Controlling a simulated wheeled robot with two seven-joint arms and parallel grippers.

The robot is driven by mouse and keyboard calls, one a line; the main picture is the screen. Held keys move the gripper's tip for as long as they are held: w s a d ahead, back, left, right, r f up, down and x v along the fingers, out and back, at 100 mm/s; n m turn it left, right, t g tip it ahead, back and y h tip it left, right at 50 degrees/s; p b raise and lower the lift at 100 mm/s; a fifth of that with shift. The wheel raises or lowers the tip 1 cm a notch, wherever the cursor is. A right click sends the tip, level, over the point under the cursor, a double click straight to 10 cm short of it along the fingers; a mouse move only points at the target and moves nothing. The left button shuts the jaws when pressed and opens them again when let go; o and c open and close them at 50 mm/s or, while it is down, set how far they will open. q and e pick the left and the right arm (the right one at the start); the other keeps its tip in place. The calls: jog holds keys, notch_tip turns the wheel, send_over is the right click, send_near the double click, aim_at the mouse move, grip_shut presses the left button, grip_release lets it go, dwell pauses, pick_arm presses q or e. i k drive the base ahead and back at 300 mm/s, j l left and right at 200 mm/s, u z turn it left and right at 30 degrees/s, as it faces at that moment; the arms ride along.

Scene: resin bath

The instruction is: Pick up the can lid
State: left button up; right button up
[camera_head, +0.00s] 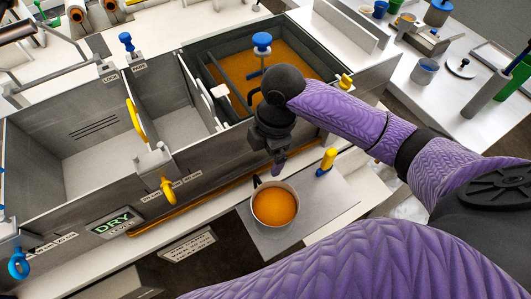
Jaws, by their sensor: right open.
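A round grey lid with a black knob (461,68) lies on the white bench at the upper right; it looks like the can lid. The gripper points down, open, just above and behind a small pot of orange liquid (275,205). I see nothing held in it. Its fingertips are small and dark here. My left gripper is not in view.
The pot stands on a grey plate (335,197) beside a yellow-handled tool (327,160). Behind is a metal tank (95,135) with a basin of orange liquid (300,65).

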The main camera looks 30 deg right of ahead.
aim_at(463, 67)
jog(key=z, duration=2.25)
